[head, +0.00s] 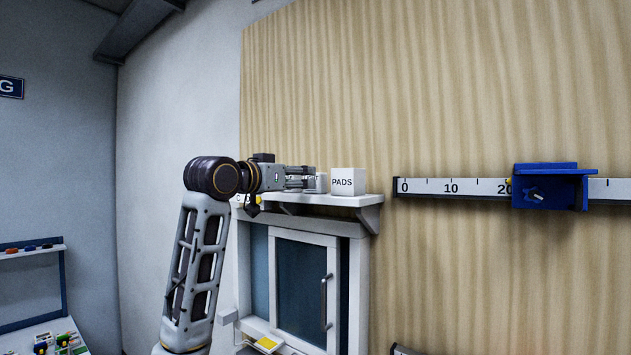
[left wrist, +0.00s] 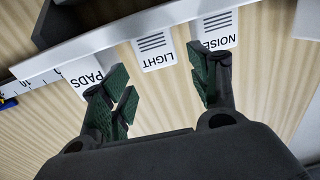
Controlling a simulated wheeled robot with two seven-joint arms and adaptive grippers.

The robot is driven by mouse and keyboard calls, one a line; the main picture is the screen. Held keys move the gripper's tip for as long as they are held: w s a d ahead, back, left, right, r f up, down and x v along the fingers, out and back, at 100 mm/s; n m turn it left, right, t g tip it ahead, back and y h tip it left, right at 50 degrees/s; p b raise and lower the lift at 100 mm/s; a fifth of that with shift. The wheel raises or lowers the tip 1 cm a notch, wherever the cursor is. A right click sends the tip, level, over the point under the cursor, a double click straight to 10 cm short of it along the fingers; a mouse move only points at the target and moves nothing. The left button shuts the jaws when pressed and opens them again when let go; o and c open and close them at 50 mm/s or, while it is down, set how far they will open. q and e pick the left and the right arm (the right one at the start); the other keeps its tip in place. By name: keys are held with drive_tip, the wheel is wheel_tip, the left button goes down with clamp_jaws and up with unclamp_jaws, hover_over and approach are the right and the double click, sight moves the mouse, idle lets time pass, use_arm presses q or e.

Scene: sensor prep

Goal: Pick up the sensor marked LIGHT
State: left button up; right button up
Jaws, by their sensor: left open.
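The sensor marked LIGHT (left wrist: 155,50) is a small white box with dark slots, standing between the white boxes marked PADS (left wrist: 88,78) and NOISE (left wrist: 214,32) in the left wrist view. In the head view the LIGHT sensor (head: 322,184) shows only in part, behind my left fingertips and left of the PADS box (head: 346,182). My left gripper (head: 312,178) is open and level at shelf height. In the wrist view its green-padded fingers (left wrist: 163,80) are spread, with the LIGHT sensor in the gap, just beyond the tips; contact is not visible. My right gripper is out of view.
The boxes stand on a white wall shelf (head: 360,201) above a cabinet with a glass door (head: 301,290). A numbered rail (head: 450,188) with a blue carriage (head: 550,185) is on the wooden wall to the right. A yellow-marked item (head: 267,344) lies below the cabinet door.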

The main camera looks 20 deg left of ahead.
sight(311, 177)
use_arm(q)
drive_tip(key=shift+p+x, duration=0.3)
drive_tip(key=shift+x, duration=1.1)
drive_tip(key=shift+p+x, duration=0.9)
drive_tip(key=shift+x, duration=0.55)
drive_tip(key=shift+p+x, duration=0.4)
drive_tip(key=shift+x, duration=0.75)
drive_tip(key=shift+d+f, duration=0.1)
drive_tip(key=shift+s, duration=0.1)
drive_tip(key=shift+c, duration=0.3)
drive_tip(key=c, duration=0.7)
